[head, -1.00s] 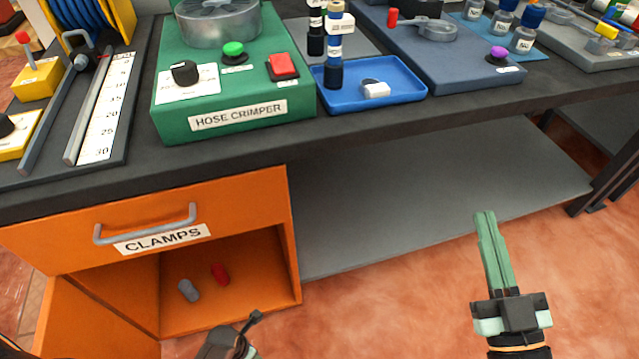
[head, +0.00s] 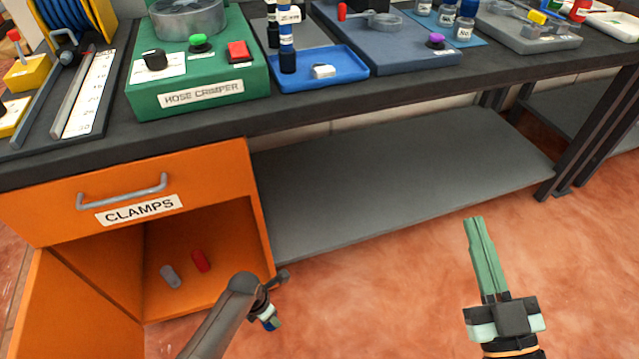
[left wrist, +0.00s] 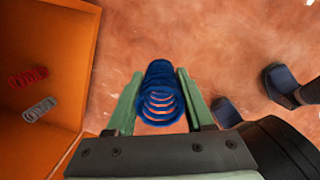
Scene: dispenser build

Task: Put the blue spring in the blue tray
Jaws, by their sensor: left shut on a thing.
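The blue spring (left wrist: 160,95) is held between the green fingers of my left gripper (left wrist: 157,88) in the left wrist view. In the head view my left gripper (head: 268,318) is low, in front of the open orange cabinet's right side, with a small bit of blue showing at it. The blue tray (head: 348,66) lies on the workbench, right of the green hose crimper. A dark bottle (head: 287,50) and a small white-and-grey part (head: 323,71) are in or at the tray. My right gripper (head: 474,222) is over the floor at the right, fingers together, empty.
A red spring (head: 200,261) and a grey spring (head: 170,276) lie in the orange cabinet (head: 258,215), whose door is open. The workbench edge (head: 330,108) and grey lower shelf (head: 400,165) stand ahead.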

